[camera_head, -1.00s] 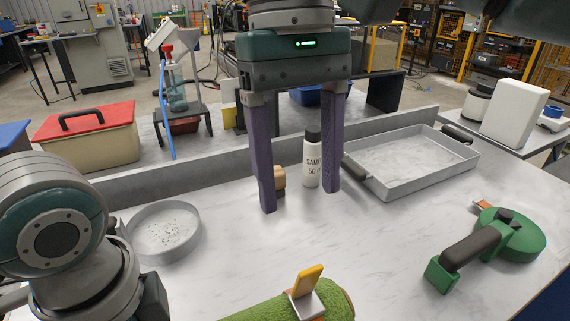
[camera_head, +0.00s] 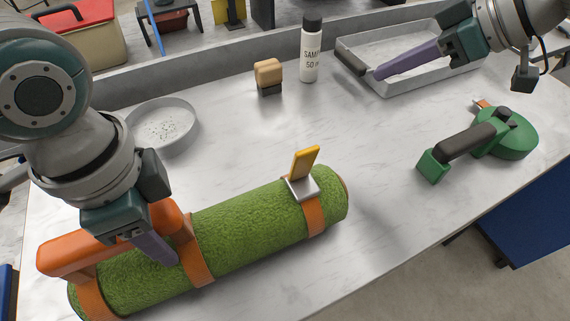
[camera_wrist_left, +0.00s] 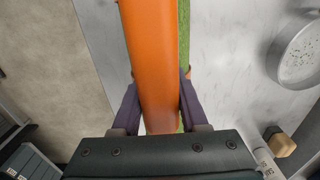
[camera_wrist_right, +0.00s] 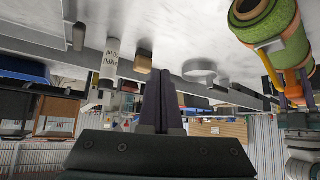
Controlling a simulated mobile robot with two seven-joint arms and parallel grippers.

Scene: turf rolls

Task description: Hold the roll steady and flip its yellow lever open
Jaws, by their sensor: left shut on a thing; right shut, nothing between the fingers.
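The green turf roll (camera_head: 245,235) lies slantwise along the front of the table, with orange straps and an orange handle (camera_head: 70,248). A yellow lever (camera_head: 305,162) stands up, tilted, from a metal buckle (camera_head: 302,188) on the right strap. It also shows in the right wrist view (camera_wrist_right: 268,46). My left gripper (camera_head: 155,248) is shut on the handle at the roll's left part; the left wrist view shows the handle (camera_wrist_left: 152,55) between both fingers. My right gripper (camera_head: 382,72) is shut and empty, above the tray at the back right, well away from the lever.
A shallow grey tray (camera_head: 455,72) stands at the back right, near a white bottle (camera_head: 310,52) and a wooden-topped block (camera_head: 268,76). A round dish (camera_head: 165,127) is at left. A green tool (camera_head: 505,140) lies at right. The middle of the table is clear.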

